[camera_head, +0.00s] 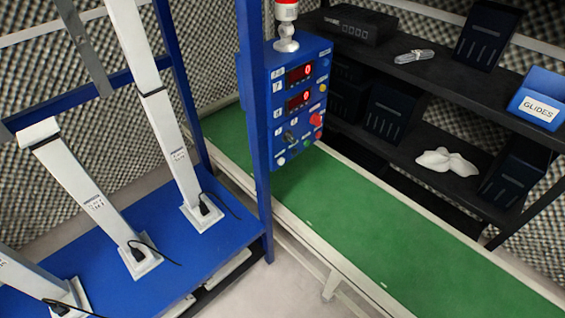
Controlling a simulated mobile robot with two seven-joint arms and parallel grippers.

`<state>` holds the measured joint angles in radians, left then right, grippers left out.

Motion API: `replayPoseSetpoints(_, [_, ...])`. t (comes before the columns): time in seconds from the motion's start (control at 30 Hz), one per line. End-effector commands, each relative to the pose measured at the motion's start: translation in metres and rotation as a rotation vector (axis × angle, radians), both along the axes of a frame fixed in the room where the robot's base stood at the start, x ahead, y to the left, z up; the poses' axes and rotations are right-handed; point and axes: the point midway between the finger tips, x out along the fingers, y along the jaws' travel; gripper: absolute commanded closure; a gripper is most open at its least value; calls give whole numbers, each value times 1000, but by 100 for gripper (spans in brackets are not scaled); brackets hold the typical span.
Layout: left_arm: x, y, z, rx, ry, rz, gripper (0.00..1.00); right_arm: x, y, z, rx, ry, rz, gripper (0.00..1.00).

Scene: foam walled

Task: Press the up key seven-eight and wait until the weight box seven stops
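A blue control box (268,130) is fixed to a blue upright post in the middle of the view. Its face has two red displays, an upper one (299,74) and a lower one (298,101), each seeming to read 0. Below them are a dark switch (290,137), a red button (316,119) and small light buttons near the bottom edge. The labels are too small to read, so I cannot tell which key is up seven-eight. I cannot identify weight box seven. Neither of my grippers is in view, and nothing touches the box.
A red-topped beacon (286,14) stands on the box. White columns (178,150) with black cables stand on a blue platform (180,257) at left. A bare green conveyor (345,225) runs behind the post. Dark shelves (440,75) hold bins, including a blue GLIDES bin (541,98).

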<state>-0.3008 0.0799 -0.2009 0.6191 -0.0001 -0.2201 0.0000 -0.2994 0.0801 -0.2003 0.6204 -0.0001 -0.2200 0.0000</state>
Motion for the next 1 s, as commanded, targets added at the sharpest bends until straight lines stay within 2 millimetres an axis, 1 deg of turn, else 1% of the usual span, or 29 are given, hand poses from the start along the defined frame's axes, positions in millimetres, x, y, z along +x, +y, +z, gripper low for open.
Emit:
replayPoseSetpoints(0.03, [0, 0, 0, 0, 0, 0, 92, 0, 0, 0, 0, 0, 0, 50])
replayPoseSetpoints(0.1, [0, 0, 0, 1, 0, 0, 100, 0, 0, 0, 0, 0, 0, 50])
replayPoseSetpoints(0.13, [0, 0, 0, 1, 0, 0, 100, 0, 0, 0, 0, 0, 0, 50])
replayPoseSetpoints(1.0, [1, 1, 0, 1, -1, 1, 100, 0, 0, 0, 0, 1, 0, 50])
